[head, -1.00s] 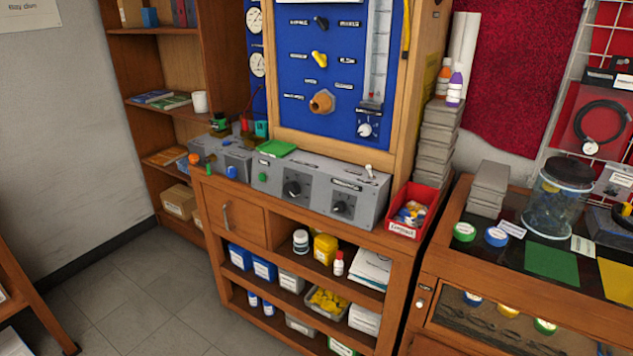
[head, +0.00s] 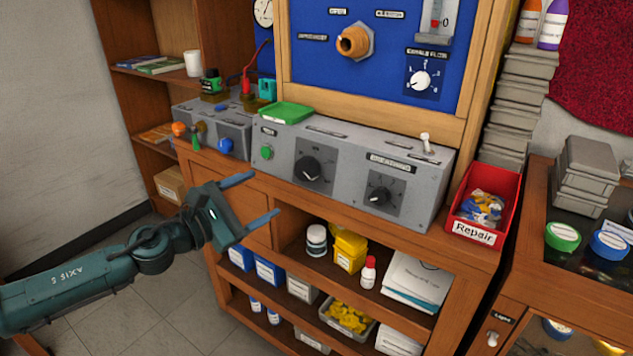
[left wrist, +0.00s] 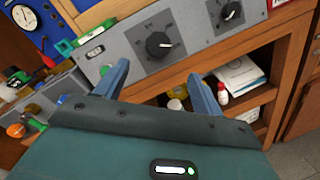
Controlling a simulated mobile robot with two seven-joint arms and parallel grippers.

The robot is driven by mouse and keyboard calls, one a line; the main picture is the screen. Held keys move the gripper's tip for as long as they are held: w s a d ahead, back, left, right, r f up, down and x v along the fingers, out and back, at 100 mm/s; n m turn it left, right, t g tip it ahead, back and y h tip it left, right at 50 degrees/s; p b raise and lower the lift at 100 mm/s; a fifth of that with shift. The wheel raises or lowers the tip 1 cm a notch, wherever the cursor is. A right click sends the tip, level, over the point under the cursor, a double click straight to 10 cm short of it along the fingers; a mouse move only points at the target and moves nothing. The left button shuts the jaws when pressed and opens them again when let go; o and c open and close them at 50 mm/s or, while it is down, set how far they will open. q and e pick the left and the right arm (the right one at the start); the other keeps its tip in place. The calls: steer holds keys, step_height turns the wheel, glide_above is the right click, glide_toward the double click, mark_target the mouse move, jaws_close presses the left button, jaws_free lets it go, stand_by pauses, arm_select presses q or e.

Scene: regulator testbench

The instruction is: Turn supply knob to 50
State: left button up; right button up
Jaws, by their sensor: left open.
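A grey control box (head: 340,178) stands on the wooden bench. It carries two black dial knobs: a larger left one (head: 308,168) and a smaller right one (head: 380,195). Both also show in the left wrist view, the larger (left wrist: 159,45) and the smaller (left wrist: 232,12). Their labels are too small to read surely, so I cannot tell which is the supply knob. A white knob (head: 421,80) is on the blue panel. My left gripper (head: 265,194) is open and empty, in front of the bench, left of and below the larger knob, touching neither. My right gripper is not in view.
A green tray (head: 286,113) lies on the box's left top. A toggle switch (head: 427,142) stands at its right end. A red Repair bin (head: 484,203) sits right of the box. Bottles and containers fill the shelves below. The floor at left is clear.

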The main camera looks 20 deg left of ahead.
mark_target(303, 171)
arm_select(q)
steer(key=shift+m, duration=0.3)
steer(key=p+x, duration=0.1)
steer(key=x, duration=0.4)
steer(key=p+x, duration=0.2)
steer(key=x, duration=0.4)
steer(key=shift+w+d+r, duration=0.1)
steer(key=shift+w+r, duration=0.15)
steer(key=shift+w, duration=0.05)
steer(key=shift+w+d, duration=0.35)
steer(key=shift+w, duration=0.3)
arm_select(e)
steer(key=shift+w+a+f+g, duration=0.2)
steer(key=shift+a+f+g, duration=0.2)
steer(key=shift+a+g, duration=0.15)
arm_select(q)
steer(key=c, duration=1)
steer(key=shift+f, duration=0.1)
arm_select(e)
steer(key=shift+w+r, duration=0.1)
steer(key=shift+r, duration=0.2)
